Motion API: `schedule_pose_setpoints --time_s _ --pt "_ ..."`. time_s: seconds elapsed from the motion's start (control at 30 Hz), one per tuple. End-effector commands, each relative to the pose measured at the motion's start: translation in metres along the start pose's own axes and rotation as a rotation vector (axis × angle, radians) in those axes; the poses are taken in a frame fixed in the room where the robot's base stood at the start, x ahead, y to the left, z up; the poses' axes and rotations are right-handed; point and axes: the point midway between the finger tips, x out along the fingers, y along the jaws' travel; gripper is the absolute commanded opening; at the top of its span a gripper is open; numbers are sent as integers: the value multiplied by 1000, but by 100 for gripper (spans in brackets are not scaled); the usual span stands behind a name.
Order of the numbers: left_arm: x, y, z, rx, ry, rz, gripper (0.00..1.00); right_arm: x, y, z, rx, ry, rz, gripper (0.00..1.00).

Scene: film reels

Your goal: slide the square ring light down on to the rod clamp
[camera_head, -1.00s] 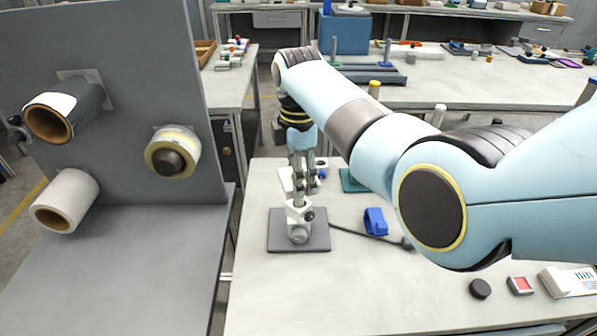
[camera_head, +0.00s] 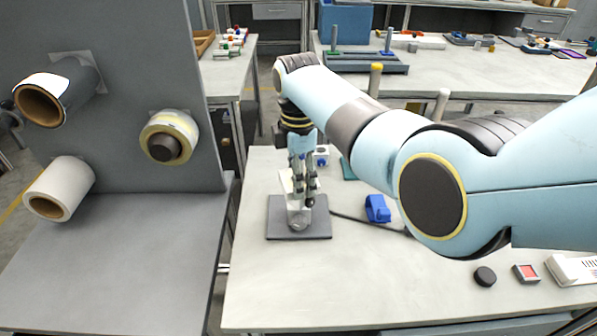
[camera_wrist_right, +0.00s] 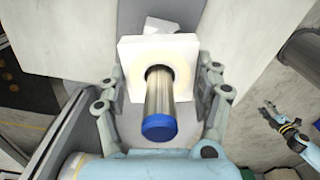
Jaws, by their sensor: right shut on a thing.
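The square ring light (camera_wrist_right: 187,59) is a white square plate with a round hole, seen in the right wrist view. A metal rod with a blue cap (camera_wrist_right: 159,127) passes through its hole. My right gripper (camera_wrist_right: 162,90) is shut on the ring light, one finger at each side. In the head view my right gripper (camera_head: 302,195) points down over the rod clamp (camera_head: 298,221), which stands on a dark square base (camera_head: 275,224). The fingers partly hide the clamp; whether ring and clamp touch cannot be told. My left gripper (camera_wrist_right: 268,113) shows at the right wrist view's edge, fingers spread.
A blue clip-like part (camera_head: 377,209) and a dark cable lie right of the base. A dark puck (camera_head: 485,276) and a red-topped box (camera_head: 526,273) are near the front right. A grey panel with film rolls (camera_head: 170,138) stands left. The table front is clear.

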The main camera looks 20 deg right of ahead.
Motion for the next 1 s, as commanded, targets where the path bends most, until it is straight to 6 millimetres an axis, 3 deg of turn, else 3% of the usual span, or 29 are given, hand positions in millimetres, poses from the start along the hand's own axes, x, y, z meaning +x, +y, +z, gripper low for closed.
schedule_pose_setpoints --time_s 1.0 --pt "4 0 0 0 0 0 40 12 0 0 0 0 0 28"
